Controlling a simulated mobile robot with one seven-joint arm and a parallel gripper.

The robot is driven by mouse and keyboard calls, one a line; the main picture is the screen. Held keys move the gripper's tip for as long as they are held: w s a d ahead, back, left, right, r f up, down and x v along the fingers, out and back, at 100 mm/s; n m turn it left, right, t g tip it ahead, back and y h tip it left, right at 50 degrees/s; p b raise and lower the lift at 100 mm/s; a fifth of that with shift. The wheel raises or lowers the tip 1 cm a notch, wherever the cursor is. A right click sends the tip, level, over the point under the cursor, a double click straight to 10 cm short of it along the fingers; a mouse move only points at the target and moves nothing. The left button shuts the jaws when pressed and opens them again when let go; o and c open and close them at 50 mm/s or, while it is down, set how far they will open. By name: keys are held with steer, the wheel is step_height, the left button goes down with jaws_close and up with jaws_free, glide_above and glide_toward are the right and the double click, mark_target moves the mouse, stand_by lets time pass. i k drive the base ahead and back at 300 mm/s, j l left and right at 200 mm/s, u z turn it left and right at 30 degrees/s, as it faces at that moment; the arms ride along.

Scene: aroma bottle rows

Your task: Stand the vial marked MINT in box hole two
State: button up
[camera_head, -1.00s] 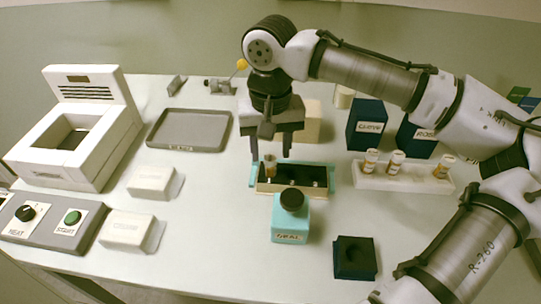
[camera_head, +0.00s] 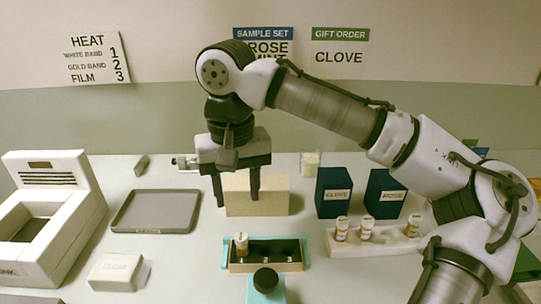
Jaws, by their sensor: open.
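A cream and teal box (camera_head: 265,267) with a row of holes stands in the middle of the table. One white-capped amber vial (camera_head: 241,246) stands upright in its leftmost hole; the holes to its right look dark and empty. A pale rack (camera_head: 385,245) at the right holds three similar vials: one at the left (camera_head: 342,229), one beside it (camera_head: 366,228) and one at the right end (camera_head: 414,226). Vial labels are too small to read, so I cannot tell which is MINT. My gripper (camera_head: 236,198) is open and empty, above the vial in the box.
A beige block (camera_head: 257,196) and dark CLOVE (camera_head: 334,193) and ROSE (camera_head: 385,194) cartons stand behind. A grey tray (camera_head: 156,212) and white machine (camera_head: 50,220) are left. A wall sign (camera_head: 264,46) reads ROSE, MINT.

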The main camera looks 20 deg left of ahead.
mark_target(285, 256)
steer(key=k, duration=1)
